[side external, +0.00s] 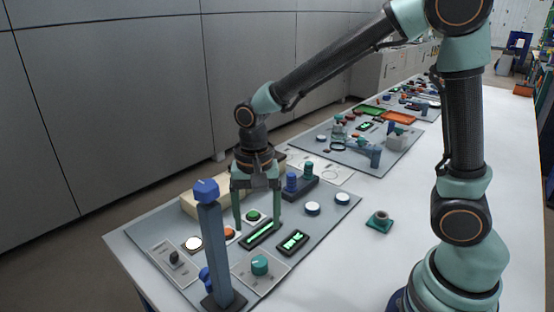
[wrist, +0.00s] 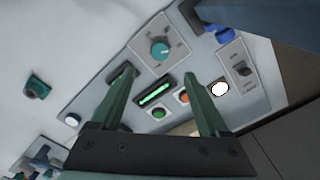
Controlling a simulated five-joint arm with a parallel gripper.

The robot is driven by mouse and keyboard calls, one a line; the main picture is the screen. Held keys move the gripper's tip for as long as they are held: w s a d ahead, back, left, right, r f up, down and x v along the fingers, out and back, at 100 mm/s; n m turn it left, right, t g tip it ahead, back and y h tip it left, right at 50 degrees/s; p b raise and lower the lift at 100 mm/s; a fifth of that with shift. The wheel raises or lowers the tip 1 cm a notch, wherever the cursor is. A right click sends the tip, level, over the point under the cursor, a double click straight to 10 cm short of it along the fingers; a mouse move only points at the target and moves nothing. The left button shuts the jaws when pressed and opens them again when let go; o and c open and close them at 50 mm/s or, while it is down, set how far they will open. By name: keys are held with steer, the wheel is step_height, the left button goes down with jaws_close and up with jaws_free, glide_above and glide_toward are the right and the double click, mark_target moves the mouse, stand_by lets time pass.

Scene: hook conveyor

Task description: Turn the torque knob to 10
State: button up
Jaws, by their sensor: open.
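The torque knob is most likely the teal round knob (side external: 260,264) on a pale square plate at the front of the grey board. It also shows in the wrist view (wrist: 160,49), ahead of the fingers, with small marks around it that I cannot read. My gripper (side external: 257,226) points down over the board behind the knob, apart from it. Its two green fingers are spread wide with nothing between them, as the wrist view (wrist: 160,88) also shows. A display with a green bar (side external: 257,234) lies near the fingers. A second display (side external: 292,240) shows unclear green characters.
A blue post (side external: 217,250) with a blue head stands close left of the knob. A toggle switch plate (side external: 173,259), a green button (side external: 252,216), an orange button (wrist: 184,97) and white discs surround the area. A teal part (side external: 379,221) sits on open table to the right.

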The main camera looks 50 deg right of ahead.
mark_target(259, 261)
step_height(259, 261, down, 12)
steer(key=shift+r, duration=0.1)
stand_by(0.4)
jaws_close()
